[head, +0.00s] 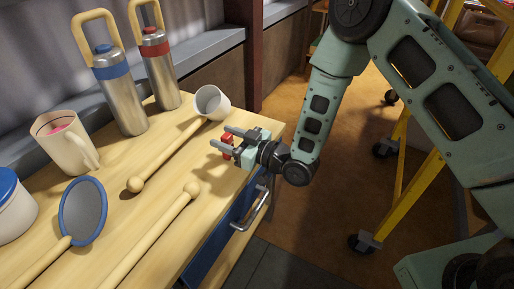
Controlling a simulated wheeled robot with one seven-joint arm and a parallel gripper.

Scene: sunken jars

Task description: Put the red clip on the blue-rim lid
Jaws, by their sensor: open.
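My gripper (219,136) is open above the right part of the wooden table, its fingers pointing left. A small red piece (227,153), possibly the red clip, shows at the fingers; I cannot tell whether it touches them or lies on the table. A grey disc with a blue rim (82,210), which looks like the blue-rim lid, is on the end of a wooden rod at the left front. It is apart from my gripper. Something red also shows inside the cream mug (74,150), too small to identify.
Steel flasks with a blue band (122,100) and a red band (160,76) stand at the back. A white cup on a wooden rod (212,103) and another ball-ended rod (150,232) lie near my gripper. A blue-lidded white jar (12,212) stands far left. A yellow frame (399,165) stands right.

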